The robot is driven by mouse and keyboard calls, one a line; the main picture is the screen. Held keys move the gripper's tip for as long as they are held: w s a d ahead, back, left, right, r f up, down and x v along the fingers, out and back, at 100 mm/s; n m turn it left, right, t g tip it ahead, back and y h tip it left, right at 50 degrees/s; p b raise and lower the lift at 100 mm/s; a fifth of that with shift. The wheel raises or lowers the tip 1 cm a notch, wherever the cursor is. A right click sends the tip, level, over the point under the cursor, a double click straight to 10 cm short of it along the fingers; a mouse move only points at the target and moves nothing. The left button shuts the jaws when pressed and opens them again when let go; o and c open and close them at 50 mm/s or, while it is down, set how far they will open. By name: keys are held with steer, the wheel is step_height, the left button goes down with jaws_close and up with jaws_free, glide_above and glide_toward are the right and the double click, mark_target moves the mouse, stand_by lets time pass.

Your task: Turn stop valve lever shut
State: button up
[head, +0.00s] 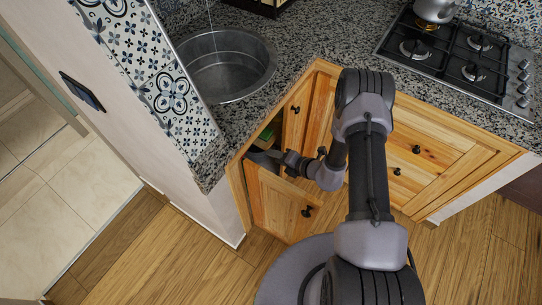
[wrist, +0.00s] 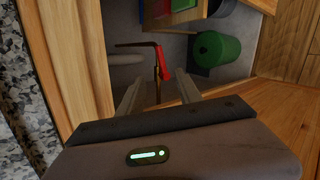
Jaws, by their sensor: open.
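The lever lies beyond the fingertips in the picture; I cannot tell how far, or see contact. In the head view my gripper (head: 258,157) reaches into the cabinet opening below the sink, and the lever is hidden there.
The open cabinet door (head: 283,205) stands below my gripper in the head view. A green roll (wrist: 214,48) and a dark bin (wrist: 197,68) stand right of the valve. The granite counter (head: 300,38) with the sink (head: 228,65) lies above. Wooden floor (head: 165,255) is clear.

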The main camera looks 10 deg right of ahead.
steer(key=shift+s+d+r, duration=0.15)
steer(key=shift+c, duration=0.5)
steer(key=f+n, duration=0.1)
steer(key=w+f+n, duration=0.1)
steer(key=n, duration=0.1)
steer(key=w+f+n+p, duration=0.1)
steer(key=n, duration=0.1)
steer(key=shift+w+a+f, duration=0.1)
steer(key=shift+a+f, duration=0.1)
steer(key=shift+f, duration=0.1)
steer(key=c, duration=0.8)
steer(key=w+a+f+n+p, duration=0.1)
steer(key=w+f+n, duration=0.2)
steer(key=f+n, duration=0.4)
steer(key=n, duration=0.6)
steer(key=shift+a+f, duration=0.25)
steer(key=shift+f, duration=0.1)
steer(key=b+x, duration=0.6)
steer(key=x, duration=0.4)
steer(key=r, duration=0.2)
steer(key=a+r+p, duration=0.1)
steer(key=r, duration=0.1)
steer(key=shift+s+a+r, duration=0.1)
steer(key=shift+a, duration=0.15)
